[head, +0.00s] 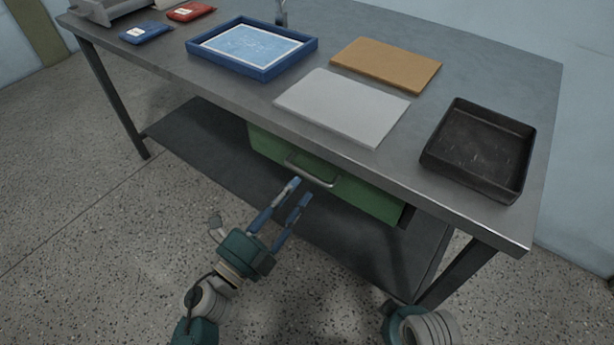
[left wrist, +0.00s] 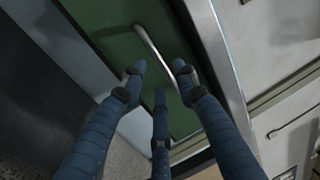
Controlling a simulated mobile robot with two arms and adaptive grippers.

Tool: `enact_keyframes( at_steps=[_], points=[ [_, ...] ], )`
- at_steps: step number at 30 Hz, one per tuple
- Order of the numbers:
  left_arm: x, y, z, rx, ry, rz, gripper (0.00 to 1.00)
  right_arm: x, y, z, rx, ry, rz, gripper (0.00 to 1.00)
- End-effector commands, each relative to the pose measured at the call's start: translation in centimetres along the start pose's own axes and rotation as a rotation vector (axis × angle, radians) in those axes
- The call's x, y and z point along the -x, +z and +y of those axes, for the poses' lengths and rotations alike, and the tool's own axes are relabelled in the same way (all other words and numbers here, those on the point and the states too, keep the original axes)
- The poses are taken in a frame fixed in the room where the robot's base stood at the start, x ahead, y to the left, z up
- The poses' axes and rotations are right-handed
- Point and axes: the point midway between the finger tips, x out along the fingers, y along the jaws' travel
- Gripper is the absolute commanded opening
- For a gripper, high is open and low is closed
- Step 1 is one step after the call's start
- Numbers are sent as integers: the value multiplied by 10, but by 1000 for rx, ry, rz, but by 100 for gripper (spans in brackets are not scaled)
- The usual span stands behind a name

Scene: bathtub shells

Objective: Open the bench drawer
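The green bench drawer (head: 350,191) hangs under the steel bench top and looks shut. Its pale metal bar handle (head: 311,169) runs across the front. My left gripper (head: 299,191) is open, its blue fingers apart, with the tips just below and in front of the handle. In the left wrist view the handle (left wrist: 155,48) crosses the green drawer front (left wrist: 108,30) beyond the spread fingertips (left wrist: 158,75). The right fingertip overlaps the handle's lower part; I cannot tell whether they touch. My right gripper is not in view.
The steel bench (head: 240,95) carries a blue framed tray (head: 308,46), a tan board (head: 387,62), a light grey board (head: 342,105), a black tray (head: 477,150) and blue and red packets at the back left. A dark lower shelf (head: 205,150) lies below. The speckled floor (head: 90,220) is clear.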

Motion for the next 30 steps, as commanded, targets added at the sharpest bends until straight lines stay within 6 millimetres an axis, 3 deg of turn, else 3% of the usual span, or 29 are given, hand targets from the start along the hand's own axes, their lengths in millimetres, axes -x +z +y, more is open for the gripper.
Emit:
enact_keyframes(
  at_steps=[3,9,21,26,30],
  points=[
    [-24,0,-1,1,-3,-1,30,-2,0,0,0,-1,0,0],
    [-50,0,0,2,-1,-1,30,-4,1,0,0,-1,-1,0],
    [-58,0,0,3,1,-1,30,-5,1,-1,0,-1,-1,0],
    [-58,0,1,3,1,-1,0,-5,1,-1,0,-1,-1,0],
    [-58,0,0,3,0,-1,0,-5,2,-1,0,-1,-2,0]
  ],
)
